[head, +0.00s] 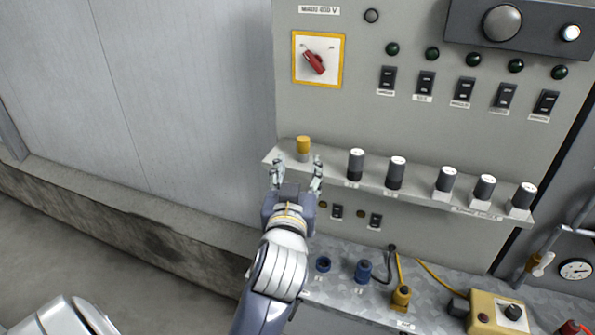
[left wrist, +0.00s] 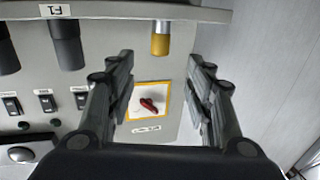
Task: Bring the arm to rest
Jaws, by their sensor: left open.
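My left gripper (head: 296,172) is open and empty in front of the control panel, just below the yellow-topped knob (head: 303,146) on the panel's ledge. In the left wrist view, the open fingers (left wrist: 160,95) frame a red rotary switch (left wrist: 149,104) on a yellow-bordered plate, and the yellow-topped knob (left wrist: 160,40) shows beyond them. Nothing is between the fingers. In the head view, the red switch (head: 314,62) sits tilted on its plate at the panel's upper left. My right gripper is not in view.
The ledge (head: 330,181) carries several white-topped black knobs. Below are blue sockets (head: 363,271), a yellow plug (head: 401,296) with a cable, and a yellow control box (head: 497,313). A gauge (head: 576,270) is at far right. Free room lies left, before the grey wall (head: 170,90).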

